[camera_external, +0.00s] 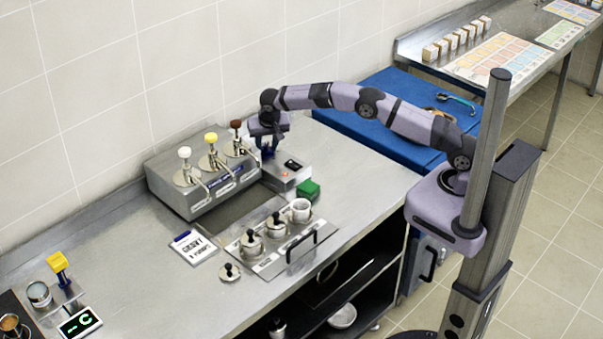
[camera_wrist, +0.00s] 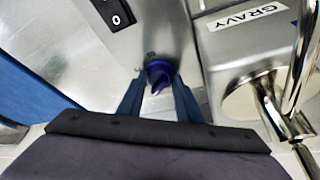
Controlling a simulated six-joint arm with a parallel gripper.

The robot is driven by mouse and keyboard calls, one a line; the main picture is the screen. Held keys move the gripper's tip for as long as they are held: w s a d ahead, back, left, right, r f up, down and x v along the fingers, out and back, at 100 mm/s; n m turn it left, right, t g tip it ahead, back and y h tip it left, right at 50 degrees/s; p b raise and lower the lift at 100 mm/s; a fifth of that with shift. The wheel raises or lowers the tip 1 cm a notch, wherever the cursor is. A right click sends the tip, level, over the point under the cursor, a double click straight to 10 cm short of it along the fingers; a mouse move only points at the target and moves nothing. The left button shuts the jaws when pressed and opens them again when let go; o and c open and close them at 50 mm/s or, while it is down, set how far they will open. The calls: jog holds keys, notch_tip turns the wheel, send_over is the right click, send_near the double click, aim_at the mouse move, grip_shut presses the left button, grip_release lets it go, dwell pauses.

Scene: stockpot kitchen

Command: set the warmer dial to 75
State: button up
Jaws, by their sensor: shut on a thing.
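The warmer dial is a small dark blue knob (camera_wrist: 160,74) on a steel control box in the wrist view. My gripper (camera_wrist: 158,85) reaches it from above, with a dark finger on each side, shut on the dial. No scale numbers around the dial can be read. In the external view my gripper (camera_external: 267,148) is at the back of the control box (camera_external: 288,175), next to the pump warmer (camera_external: 205,180); the dial is mostly hidden there.
A green sponge (camera_external: 308,190) lies in front of the box.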

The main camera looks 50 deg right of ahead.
jog(key=shift+r+m+p, duration=0.1)
jog(key=shift+m+p, duration=0.35)
jog(key=shift+m, duration=0.15)
jog(key=shift+m+g+h+p, duration=0.3)
jog(key=shift+m, duration=0.2)
jog(key=o, duration=1)
jog(key=shift+a, duration=0.1)
jog(key=shift+b+v, duration=1.15)
jog(key=shift+v, duration=2.4)
